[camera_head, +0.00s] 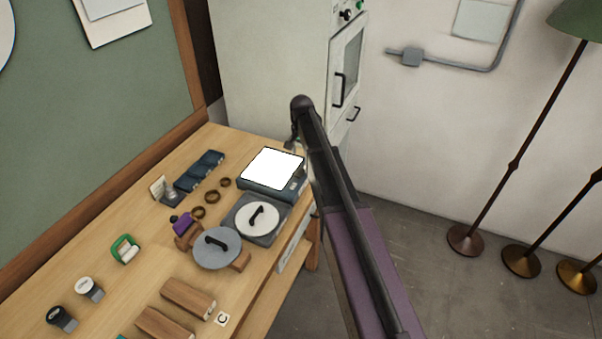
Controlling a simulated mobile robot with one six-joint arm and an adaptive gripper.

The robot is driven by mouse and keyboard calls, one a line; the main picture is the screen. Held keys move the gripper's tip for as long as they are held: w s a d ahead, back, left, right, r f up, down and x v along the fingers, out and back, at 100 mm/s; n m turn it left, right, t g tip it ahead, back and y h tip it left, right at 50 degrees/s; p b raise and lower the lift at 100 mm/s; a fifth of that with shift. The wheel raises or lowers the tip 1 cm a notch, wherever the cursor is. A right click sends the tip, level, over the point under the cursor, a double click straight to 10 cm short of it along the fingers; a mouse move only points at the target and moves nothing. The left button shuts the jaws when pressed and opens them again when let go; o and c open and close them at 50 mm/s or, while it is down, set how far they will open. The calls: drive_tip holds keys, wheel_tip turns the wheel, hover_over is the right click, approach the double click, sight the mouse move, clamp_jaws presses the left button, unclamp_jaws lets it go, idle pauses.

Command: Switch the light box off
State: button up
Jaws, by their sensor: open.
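The light box (259,190) stands near the far right end of the wooden bench. Its top panel (273,168) glows bright white. Part of my gripper (291,142) shows at the arm's far end, just behind the box's back right corner. Its fingers are too small and hidden to make out clearly, and no held thing shows.
A white round lid (257,222) on a grey base and a grey disc (217,250) with a handle sit in front of the box. A pale cabinet (270,70) stands behind; floor lamps (466,240) stand right.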

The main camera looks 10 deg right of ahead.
sight(302, 170)
drive_tip(key=shift+f+b, duration=3.55)
drive_tip(key=shift+f, duration=0.3)
clamp_jaws()
